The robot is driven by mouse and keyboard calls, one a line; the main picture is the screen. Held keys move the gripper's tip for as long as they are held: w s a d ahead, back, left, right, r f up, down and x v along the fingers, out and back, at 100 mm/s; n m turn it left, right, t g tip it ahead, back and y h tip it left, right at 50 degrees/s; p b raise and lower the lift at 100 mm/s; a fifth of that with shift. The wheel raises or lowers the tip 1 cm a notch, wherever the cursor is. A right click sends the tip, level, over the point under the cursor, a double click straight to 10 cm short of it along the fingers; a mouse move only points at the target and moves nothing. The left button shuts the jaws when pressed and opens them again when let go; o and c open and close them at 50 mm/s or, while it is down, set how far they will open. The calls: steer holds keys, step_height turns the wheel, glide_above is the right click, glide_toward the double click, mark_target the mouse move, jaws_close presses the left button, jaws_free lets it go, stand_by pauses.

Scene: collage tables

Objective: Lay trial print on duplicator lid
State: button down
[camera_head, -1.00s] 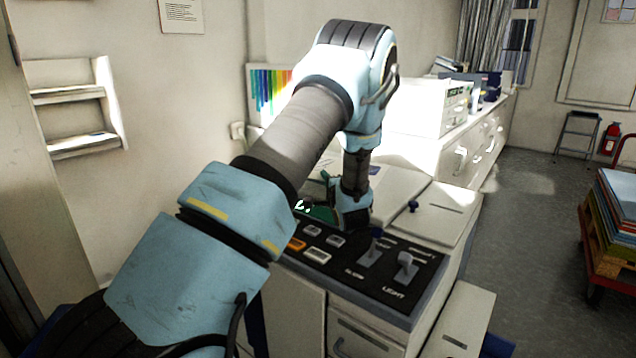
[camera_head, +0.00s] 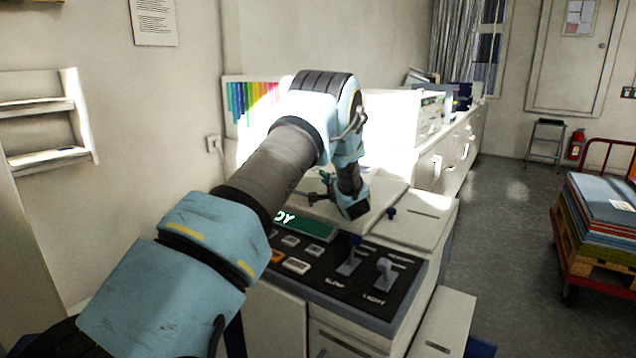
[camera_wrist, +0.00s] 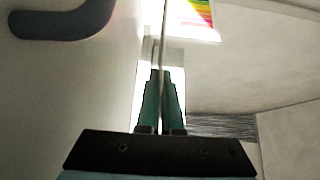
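The duplicator stands ahead in the head view, with a pale flat lid (camera_head: 388,191) behind its dark control panel (camera_head: 335,283). My gripper (camera_head: 318,190) is over the near left part of this top, its fingers pointing left. In the wrist view my gripper's teal fingers (camera_wrist: 162,78) are close together on a thin pale sheet, which I take as the trial print (camera_wrist: 163,40). The sheet is seen edge-on and runs up past the fingertips. Its printed face does not show. In the head view I cannot make out the sheet; my arm covers part of the lid.
A green display (camera_head: 305,226) and raised switches (camera_head: 384,272) are on the panel. A colour chart (camera_head: 250,102) is behind my arm. A red cart (camera_head: 590,262) with stacked sheets stands right, with clear floor between.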

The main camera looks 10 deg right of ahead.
steer(key=shift+w+d+b, duration=0.3)
steer(key=shift+w+d, duration=0.75)
steer(key=shift+f+b, duration=0.45)
steer(key=shift+f, duration=0.55)
steer(key=c, duration=1.5)
jaws_free()
steer(key=o, duration=0.5)
steer(key=shift+s, duration=0.1)
steer(key=shift+s+d, duration=0.15)
steer(key=shift+s, duration=0.2)
steer(key=s+b, duration=0.1)
steer(key=s, duration=0.2)
steer(key=s+b, duration=0.1)
steer(key=s, duration=0.2)
steer(key=s+b, duration=0.1)
steer(key=s, duration=0.3)
steer(key=shift+d, duration=0.4)
